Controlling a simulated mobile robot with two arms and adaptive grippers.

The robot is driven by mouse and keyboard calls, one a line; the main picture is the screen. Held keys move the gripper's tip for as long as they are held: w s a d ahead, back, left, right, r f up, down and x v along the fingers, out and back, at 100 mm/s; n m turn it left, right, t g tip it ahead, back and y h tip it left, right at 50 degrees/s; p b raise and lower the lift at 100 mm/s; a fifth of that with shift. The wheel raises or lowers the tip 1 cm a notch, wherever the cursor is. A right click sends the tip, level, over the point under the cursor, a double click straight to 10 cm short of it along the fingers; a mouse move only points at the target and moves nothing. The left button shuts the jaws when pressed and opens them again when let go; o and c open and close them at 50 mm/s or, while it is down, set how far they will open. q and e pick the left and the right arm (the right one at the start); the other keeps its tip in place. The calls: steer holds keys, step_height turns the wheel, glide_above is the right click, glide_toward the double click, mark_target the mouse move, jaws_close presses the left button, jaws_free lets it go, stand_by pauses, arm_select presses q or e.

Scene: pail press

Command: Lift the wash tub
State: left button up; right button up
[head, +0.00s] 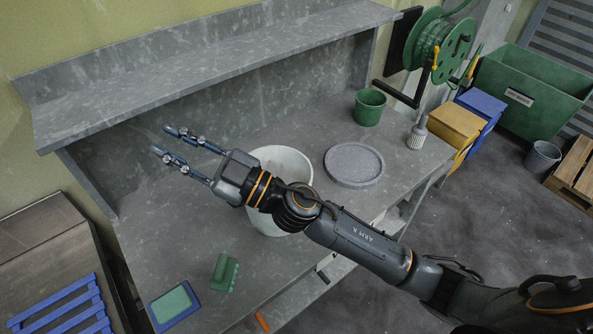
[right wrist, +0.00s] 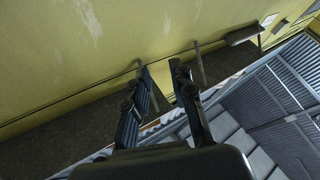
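A white round tub (head: 284,163), which I take for the wash tub, stands on the grey stone counter (head: 330,120). My right forearm and wrist cross in front of it and hide much of its middle. My right gripper (head: 165,141) is past the tub to the left, above the counter. Its two fingers are apart with nothing between them. In the right wrist view the right gripper (right wrist: 160,70) also shows open and empty. My left gripper is in neither view.
A round grey disc (head: 354,163), a green pot (head: 369,107) and a white bottle (head: 417,133) stand right of the tub. A green brush (head: 224,272) and a blue-edged pad (head: 174,305) lie at the front left. A stone shelf (head: 210,62) overhangs the back.

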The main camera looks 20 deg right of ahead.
steer(key=s+a+f+n+g, duration=0.4)
steer(key=a+f+n+g, duration=0.2)
steer(key=n+g, duration=0.4)
steer(key=d+f+g+h, duration=0.45)
steer(key=f+h, duration=0.25)
steer(key=f, duration=0.3)
steer(key=w+d+f+m+h, duration=0.1)
steer(key=w+d+h, duration=0.2)
steer(key=d, duration=0.4)
steer(key=w+d+f+m+t+h, duration=0.1)
steer(key=w+d+h, duration=0.2)
steer(key=d, duration=0.5)
steer(key=w+d+f+m+h, duration=0.2)
steer(key=d+h, duration=0.3)
steer(key=d, duration=0.3)
steer(key=shift+w+d+t+h, duration=0.25)
steer(key=shift+w+h, duration=0.05)
steer(key=shift+w, duration=0.25)
step_height(320, 180, down, 8)
steer(key=b, duration=0.4)
steer(key=shift+r, duration=0.1)
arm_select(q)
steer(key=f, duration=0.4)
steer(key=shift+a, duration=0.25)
arm_select(e)
jaws_close()
steer(key=shift+a+r, duration=0.1)
